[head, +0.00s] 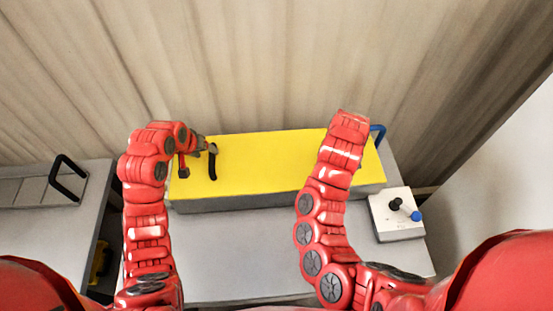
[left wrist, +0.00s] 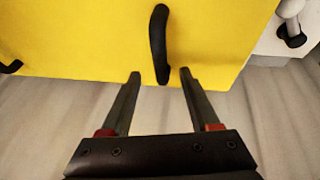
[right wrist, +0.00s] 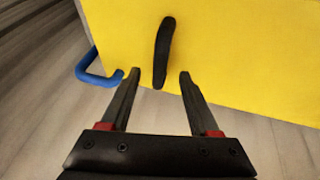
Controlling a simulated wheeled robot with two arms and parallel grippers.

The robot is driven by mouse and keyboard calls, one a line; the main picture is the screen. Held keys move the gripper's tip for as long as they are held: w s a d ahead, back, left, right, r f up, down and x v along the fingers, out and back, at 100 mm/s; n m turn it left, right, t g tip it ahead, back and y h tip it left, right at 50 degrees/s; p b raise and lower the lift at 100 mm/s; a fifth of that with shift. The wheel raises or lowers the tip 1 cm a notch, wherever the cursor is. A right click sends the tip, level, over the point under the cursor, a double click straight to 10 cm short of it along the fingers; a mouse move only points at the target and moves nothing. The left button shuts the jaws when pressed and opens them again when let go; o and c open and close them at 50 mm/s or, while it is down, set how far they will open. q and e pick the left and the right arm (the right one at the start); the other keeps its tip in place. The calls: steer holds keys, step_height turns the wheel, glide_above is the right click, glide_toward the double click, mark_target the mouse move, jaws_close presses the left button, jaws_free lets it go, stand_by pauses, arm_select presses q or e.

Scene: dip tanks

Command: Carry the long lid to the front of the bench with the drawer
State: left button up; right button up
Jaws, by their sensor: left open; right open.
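The long lid (head: 262,155) is yellow and lies flat on a long grey tank (head: 265,200) at the back of the bench. My left gripper (head: 209,149) is open at the lid's left end, by a black handle (head: 213,165). In the left wrist view the black handle (left wrist: 158,40) reaches down between my open fingertips. My right gripper is hidden behind its own arm in the head view. In the right wrist view my right gripper (right wrist: 158,80) is open, with another black handle (right wrist: 163,50) between its fingertips. Whether the fingers touch either handle cannot be told.
A white box (head: 398,228) with black and blue knobs stands right of the tank. A blue handle (head: 379,133) sticks out at the right end. Another bench (head: 95,190) with a black handle (head: 67,175) stands left, across a gap. The bench top (head: 240,260) in front is clear.

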mark_target(211, 155)
arm_select(q)
steer(key=x, duration=0.6)
steer(key=shift+w+f, duration=0.15)
steer(key=shift+f, duration=0.1)
arm_select(e)
steer(key=x, duration=0.6)
steer(key=shift+w+f, duration=0.15)
steer(key=shift+f, duration=0.05)
arm_select(q)
jaws_close()
arm_select(e)
jaws_close()
arm_select(q)
steer(key=shift+r, duration=0.1)
